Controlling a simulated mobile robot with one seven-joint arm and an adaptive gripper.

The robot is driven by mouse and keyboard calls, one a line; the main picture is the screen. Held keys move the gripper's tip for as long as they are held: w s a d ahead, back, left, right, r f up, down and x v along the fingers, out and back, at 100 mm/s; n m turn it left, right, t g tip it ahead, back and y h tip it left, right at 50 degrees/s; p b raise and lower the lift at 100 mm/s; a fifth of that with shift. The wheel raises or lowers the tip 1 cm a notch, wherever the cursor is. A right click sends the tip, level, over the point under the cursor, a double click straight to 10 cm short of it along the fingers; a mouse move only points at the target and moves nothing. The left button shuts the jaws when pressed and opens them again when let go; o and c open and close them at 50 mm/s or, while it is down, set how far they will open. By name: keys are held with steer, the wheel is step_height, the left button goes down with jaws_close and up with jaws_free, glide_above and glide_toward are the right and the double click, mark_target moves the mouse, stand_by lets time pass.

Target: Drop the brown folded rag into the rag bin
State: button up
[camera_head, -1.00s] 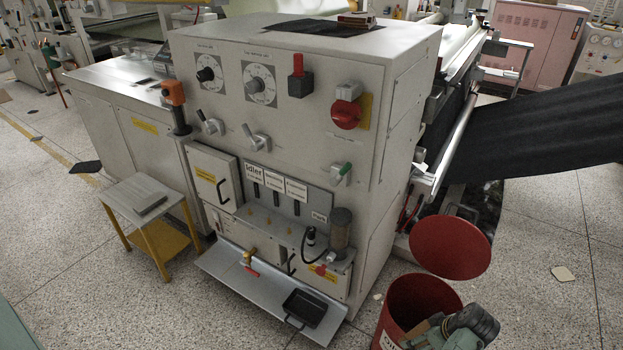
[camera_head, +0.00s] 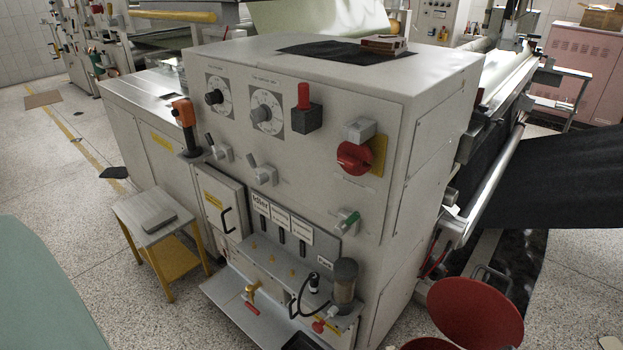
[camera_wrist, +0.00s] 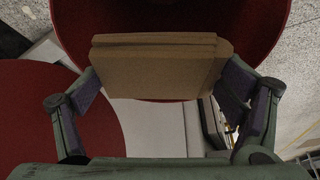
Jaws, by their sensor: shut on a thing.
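In the wrist view, my gripper (camera_wrist: 160,84) is shut on the brown folded rag (camera_wrist: 155,66), with a finger at each side of it. The rag is a thick tan-brown folded block. Behind it is the round, dark red mouth of the rag bin (camera_wrist: 268,35); the rag overlaps the mouth in the picture. How far the rag is above or inside the rim I cannot tell. A flat red disc, which looks like the bin's lid (camera_wrist: 40,125), is at the left. In the head view, the raised red lid (camera_head: 475,308) is at the lower right; my gripper and the rag are not visible there.
A large grey machine cabinet (camera_head: 415,150) with knobs and levers stands beside the bin. A black web (camera_head: 565,180) runs out at the right. A small yellow-legged stool (camera_head: 148,215) stands at the left. Speckled floor is open at the far left.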

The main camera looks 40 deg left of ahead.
step_height(320, 180, down, 4)
steer(key=b, duration=0.2)
steer(key=shift+r+b, duration=0.1)
steer(key=shift+b, duration=0.25)
steer(key=shift+w, duration=0.1)
steer(key=o, duration=0.9)
steer(key=shift+r, duration=0.1)
steer(key=v, duration=1.2)
